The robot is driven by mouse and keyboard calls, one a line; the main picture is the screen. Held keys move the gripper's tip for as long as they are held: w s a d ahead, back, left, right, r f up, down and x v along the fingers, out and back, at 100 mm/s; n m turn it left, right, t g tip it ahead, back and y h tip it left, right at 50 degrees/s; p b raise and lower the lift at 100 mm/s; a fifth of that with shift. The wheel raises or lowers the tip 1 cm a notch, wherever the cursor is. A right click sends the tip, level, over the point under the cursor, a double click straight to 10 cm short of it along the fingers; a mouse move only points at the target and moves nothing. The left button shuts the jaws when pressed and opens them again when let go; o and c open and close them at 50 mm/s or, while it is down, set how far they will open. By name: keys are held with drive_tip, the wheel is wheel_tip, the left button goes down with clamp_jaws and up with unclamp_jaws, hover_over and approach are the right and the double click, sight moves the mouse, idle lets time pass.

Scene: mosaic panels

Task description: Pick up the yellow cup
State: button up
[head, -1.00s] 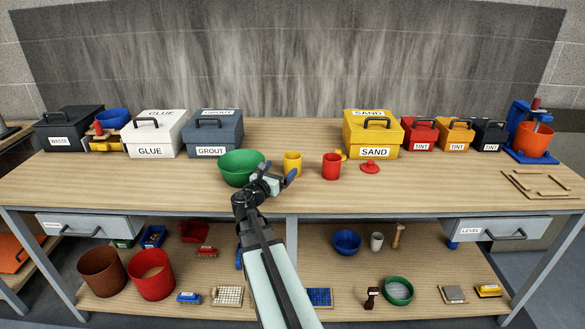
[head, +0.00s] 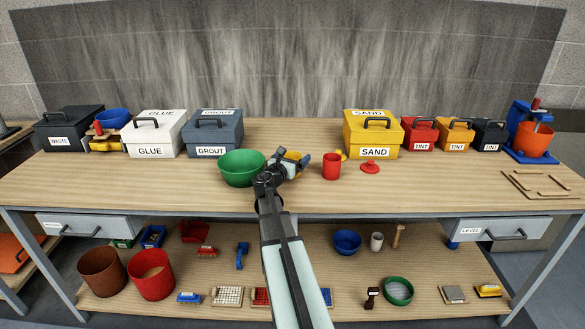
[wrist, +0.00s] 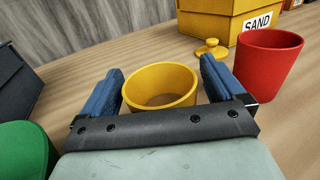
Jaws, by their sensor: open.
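The yellow cup (wrist: 160,84) stands upright on the table in the wrist view, between the two blue fingers of my gripper (wrist: 162,92). The fingers are open, one on each side of the cup, with a small gap visible on the right; I cannot tell whether the left finger touches it. The cup looks empty. In the head view the cup (head: 296,156) is mostly hidden behind my gripper (head: 291,160).
A red cup (head: 332,166) stands close on the right, and a green bowl (head: 241,168) on the left. A red lid (head: 370,167) and the yellow SAND box (head: 373,134) are farther right. The grey GROUT box (head: 214,133) is behind left.

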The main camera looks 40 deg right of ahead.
drive_tip(key=shift+w+d, duration=0.15)
drive_tip(key=shift+d, duration=0.35)
drive_tip(key=shift+c, duration=0.2)
drive_tip(key=c, duration=1.1)
